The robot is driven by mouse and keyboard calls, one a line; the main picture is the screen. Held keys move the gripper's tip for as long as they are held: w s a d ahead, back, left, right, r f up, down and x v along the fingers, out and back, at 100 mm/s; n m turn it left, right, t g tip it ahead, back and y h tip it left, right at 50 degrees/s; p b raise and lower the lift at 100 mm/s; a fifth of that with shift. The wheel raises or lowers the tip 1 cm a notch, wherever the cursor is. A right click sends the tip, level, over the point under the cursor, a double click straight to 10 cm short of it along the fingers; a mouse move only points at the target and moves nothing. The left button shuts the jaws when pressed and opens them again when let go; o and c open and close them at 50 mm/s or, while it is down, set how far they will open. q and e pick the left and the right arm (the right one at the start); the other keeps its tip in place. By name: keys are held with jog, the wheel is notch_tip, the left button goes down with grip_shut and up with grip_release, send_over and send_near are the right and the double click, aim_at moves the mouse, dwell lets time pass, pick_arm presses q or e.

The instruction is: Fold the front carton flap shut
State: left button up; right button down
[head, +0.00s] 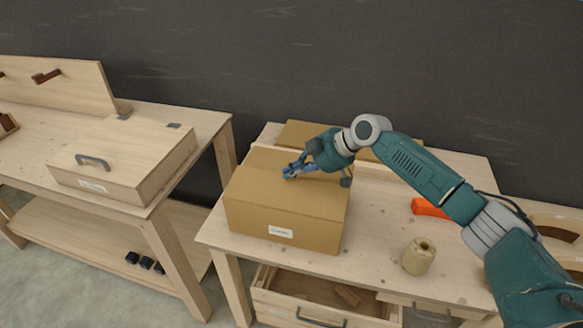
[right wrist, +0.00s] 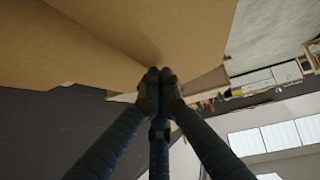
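The brown cardboard carton (head: 285,226) stands on the wooden table with a white label on its front. A cardboard panel (head: 262,184) lies across the front part of its top; it looks like the front flap, nearly flat, though I cannot tell whether it is fully down. My right gripper (head: 290,172) is over the carton's top, with its fingertips at or close to the cardboard. In the right wrist view, its dark fingertips (right wrist: 160,76) are together with nothing seen between them, and cardboard (right wrist: 130,30) is close by. My left gripper is out of view.
A beige roll (head: 419,257) and an orange object (head: 428,208) are on the table to the carton's right. An open drawer (head: 325,293) juts out below. A wooden box with a handle (head: 125,165) sits on the left bench. The table's front right is mostly free.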

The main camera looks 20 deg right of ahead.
jog(key=shift+w+d+f+g, duration=0.1)
jog(key=shift+w+f+g, duration=0.15)
jog(key=shift+f, duration=0.25)
jog(key=shift+f+b, duration=0.35)
jog(key=shift+b, duration=0.2)
jog(key=shift+d, duration=0.1)
